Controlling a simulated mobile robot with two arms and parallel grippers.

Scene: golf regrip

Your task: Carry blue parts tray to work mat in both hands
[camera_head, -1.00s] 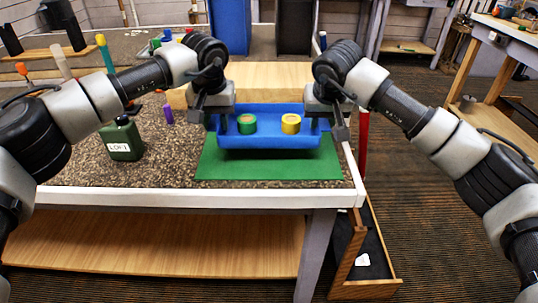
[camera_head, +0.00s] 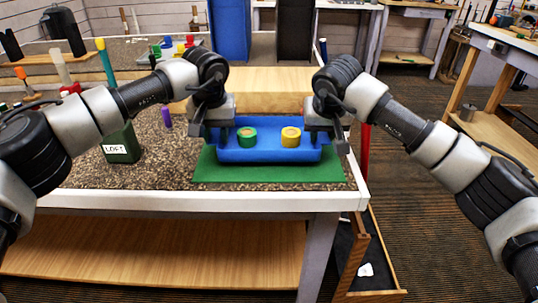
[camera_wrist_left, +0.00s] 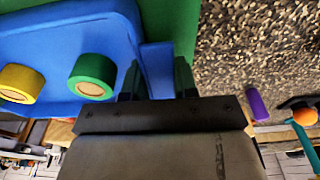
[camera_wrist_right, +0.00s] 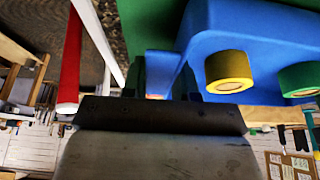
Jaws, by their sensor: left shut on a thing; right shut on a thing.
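The blue parts tray (camera_head: 265,155) is over the green work mat (camera_head: 210,174) at the front of the bench. I cannot tell whether it touches the mat. A green ring-shaped part (camera_head: 246,137) and a yellow one (camera_head: 291,136) stand in it. My left gripper (camera_head: 219,133) is shut on the tray's left end; the left wrist view shows the blue end piece between its fingers (camera_wrist_left: 158,80). My right gripper (camera_head: 318,132) is shut on the tray's right end, also seen in the right wrist view (camera_wrist_right: 165,85). The tray looks level.
A wooden block (camera_head: 265,88) lies behind the tray. A red upright post (camera_head: 364,145) stands by the bench's right edge. An open drawer (camera_head: 365,265) sits below.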

